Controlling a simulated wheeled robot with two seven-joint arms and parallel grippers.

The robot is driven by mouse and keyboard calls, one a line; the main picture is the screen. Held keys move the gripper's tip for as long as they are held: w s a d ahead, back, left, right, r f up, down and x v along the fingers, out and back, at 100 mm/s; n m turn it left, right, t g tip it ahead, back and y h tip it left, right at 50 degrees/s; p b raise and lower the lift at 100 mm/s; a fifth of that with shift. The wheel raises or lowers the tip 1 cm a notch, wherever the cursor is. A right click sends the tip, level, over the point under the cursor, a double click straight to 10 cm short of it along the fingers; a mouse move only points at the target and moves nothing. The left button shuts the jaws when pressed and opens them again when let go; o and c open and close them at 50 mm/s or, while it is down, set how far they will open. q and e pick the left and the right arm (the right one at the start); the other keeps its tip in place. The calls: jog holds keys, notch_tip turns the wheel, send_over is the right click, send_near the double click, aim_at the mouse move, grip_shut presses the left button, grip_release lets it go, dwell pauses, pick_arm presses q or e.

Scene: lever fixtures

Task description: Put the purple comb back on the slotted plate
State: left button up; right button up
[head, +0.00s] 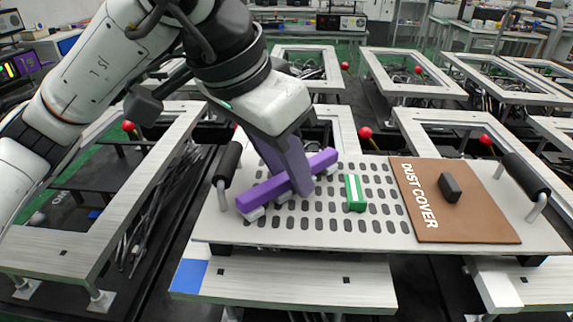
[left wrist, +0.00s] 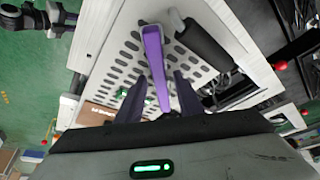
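The purple comb (head: 265,192) is a long bar with pale feet under it, lying diagonally over the left part of the slotted plate (head: 330,228). I cannot tell whether its teeth sit in the slots. My left gripper (head: 289,180) is down at the comb's middle, one finger in front of the bar and hiding part of it. In the left wrist view the comb (left wrist: 153,50) runs between the two spread fingers (left wrist: 161,76), with a small gap showing at the right finger. My right gripper is not in view.
A green block (head: 355,193) stands on the plate right of the comb. A brown dust cover (head: 430,215) with a dark knob (head: 450,187) lies at the right. Black handles stand at the left (head: 228,165) and right (head: 526,175) ends.

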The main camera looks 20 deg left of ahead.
pick_arm(q)
jog(key=p+v, duration=0.2)
jog(key=v, duration=1)
dwell(0.3)
